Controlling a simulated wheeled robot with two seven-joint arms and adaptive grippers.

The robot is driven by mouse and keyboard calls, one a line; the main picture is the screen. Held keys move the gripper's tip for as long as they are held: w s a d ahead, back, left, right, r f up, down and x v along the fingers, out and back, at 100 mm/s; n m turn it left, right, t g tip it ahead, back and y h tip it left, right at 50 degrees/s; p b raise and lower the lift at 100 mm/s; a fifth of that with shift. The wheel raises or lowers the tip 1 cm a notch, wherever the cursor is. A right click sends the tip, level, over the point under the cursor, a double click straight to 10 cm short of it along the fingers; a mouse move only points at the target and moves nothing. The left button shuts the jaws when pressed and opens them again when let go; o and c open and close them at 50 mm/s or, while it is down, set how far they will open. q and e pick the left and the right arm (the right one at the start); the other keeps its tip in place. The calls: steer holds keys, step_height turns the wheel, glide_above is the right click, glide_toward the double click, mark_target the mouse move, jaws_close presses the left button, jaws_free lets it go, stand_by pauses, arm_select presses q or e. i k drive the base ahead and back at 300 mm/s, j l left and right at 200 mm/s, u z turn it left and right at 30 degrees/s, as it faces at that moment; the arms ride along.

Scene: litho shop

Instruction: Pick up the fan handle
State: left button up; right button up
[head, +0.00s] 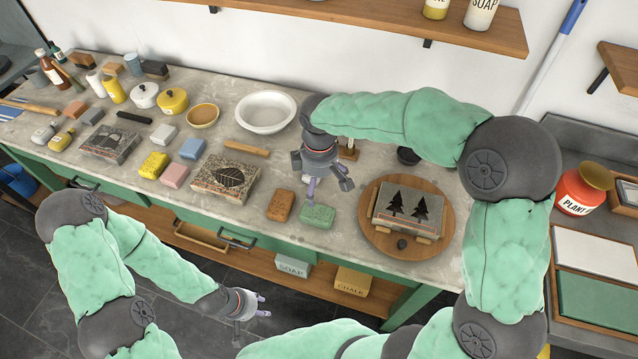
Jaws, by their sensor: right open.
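At the far left end of the workbench lies a flat fan with a blue-and-white striped part (10,110), cut off by the picture edge. Its pale wooden fan handle (36,107) lies on the bench and points right. My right gripper (328,190) is open and empty, pointing down above the bench, near the green sponge and far to the right of the handle. My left gripper (262,306) is in front of the bench, below its top. Its fingertips look apart with nothing between them.
Several bottles (113,91), pots and sponges crowd the bench's left half, near the handle. Stone blocks (225,178) lie mid-bench. A round wooden turntable (380,240) bears a stone with tree pictures.

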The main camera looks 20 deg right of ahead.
mark_target(38, 109)
steer(key=u, duration=1.25)
